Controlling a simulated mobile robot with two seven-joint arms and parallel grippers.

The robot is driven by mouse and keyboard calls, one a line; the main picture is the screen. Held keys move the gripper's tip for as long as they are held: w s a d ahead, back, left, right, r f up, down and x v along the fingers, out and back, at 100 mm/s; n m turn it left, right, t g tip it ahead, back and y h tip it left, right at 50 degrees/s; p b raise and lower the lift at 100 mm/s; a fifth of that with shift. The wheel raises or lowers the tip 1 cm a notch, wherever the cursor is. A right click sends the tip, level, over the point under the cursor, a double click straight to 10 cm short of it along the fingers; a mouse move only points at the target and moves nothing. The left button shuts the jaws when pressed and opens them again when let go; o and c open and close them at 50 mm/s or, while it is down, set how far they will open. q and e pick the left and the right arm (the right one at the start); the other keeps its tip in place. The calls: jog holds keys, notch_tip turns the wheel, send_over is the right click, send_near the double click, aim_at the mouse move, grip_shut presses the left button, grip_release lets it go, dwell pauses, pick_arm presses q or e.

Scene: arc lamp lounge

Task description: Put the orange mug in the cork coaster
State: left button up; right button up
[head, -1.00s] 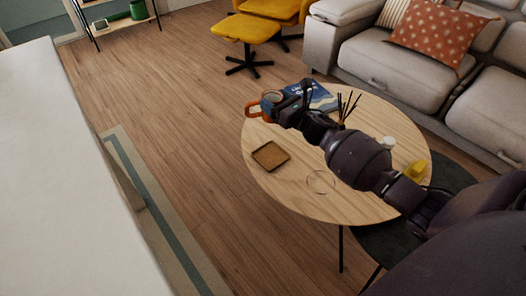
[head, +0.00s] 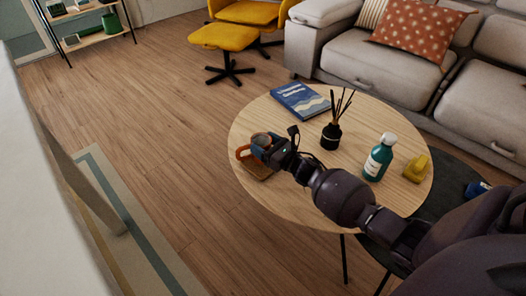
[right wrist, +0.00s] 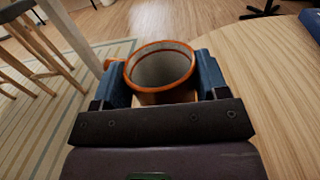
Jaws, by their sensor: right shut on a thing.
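The orange mug (head: 241,153) is between the fingers of my right gripper (head: 268,146), at the left side of the round wooden table. In the right wrist view the orange mug (right wrist: 160,72) is upright, with blue fingers on both sides of its body and its handle to the left. My right gripper (right wrist: 163,80) is shut on it. The square brown cork coaster (head: 259,173) shows partly just under the mug and gripper; the rest is hidden. I cannot tell whether the mug touches it. My left gripper is not in view.
On the table (head: 285,205) stand a blue book (head: 301,100), a black reed diffuser (head: 331,135), a green bottle (head: 378,160) and a yellow object (head: 416,168). A dark lower table (head: 440,215) is at the right. The table's front left is clear.

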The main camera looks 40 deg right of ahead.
jog(key=shift+f, duration=1.25)
jog(key=shift+b, duration=0.3)
jog(key=shift+f, duration=0.2)
jog(key=o, duration=1.4)
jog(key=shift+r, duration=0.15)
jog(key=shift+s+r, duration=0.1)
jog(key=shift+s, duration=0.1)
jog(key=p+v, duration=0.2)
jog(key=v, duration=0.9)
jog(key=shift+s, duration=0.3)
